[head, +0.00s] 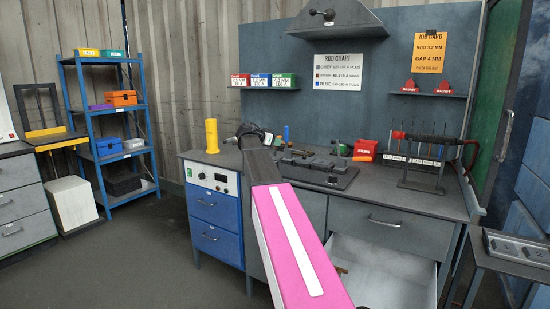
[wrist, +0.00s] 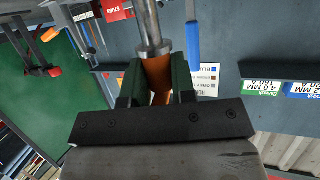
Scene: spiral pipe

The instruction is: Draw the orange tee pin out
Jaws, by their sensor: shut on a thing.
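The orange tee pin (wrist: 159,88) shows in the wrist view as an orange piece between the two dark green fingers of my gripper (wrist: 158,70). The gripper is shut on it. A grey metal rod with a collar (wrist: 151,28) stands just beyond the fingertips, in line with the orange piece. I cannot tell whether the pin is still seated in something. In the head view my gripper (head: 250,132) is small and dark above the workbench, at the far end of my pink arm, and the pin cannot be made out there.
The workbench (head: 400,197) holds a dark plate (head: 335,178), a yellow cylinder (head: 211,136), a red box (head: 366,149) and a rod rack (head: 425,160). A drawer (head: 385,265) stands open below. A blue shelf (head: 110,125) is at left. The floor between is clear.

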